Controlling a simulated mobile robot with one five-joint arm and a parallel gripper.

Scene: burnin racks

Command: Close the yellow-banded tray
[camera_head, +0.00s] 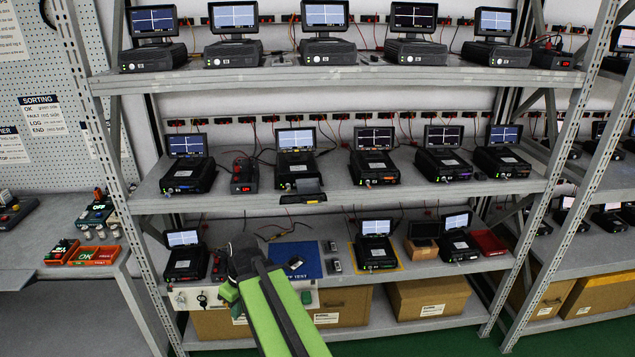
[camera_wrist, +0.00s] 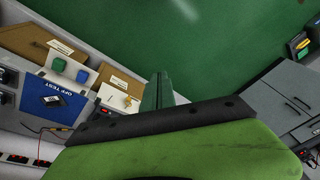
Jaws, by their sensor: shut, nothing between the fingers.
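In the head view, a dark tray (camera_head: 303,191) sticks out from the front of the second unit (camera_head: 296,162) from the left on the middle shelf. It stands open past the shelf edge, and a thin yellowish strip shows at its front. Other units on that shelf have blue, orange or purple marks. My gripper (camera_wrist: 158,90) shows in the wrist view as shut, empty green fingers over the green floor. In the head view my green arm rises to the lower shelf, below and left of the tray, apart from it. The tray is not recognisable in the wrist view.
A blue test mat (camera_head: 299,259), small loose modules and a yellow-outlined unit (camera_head: 375,246) are on the lower shelf. Cardboard boxes (camera_head: 430,297) stand beneath. Space in front of the middle shelf looks clear.

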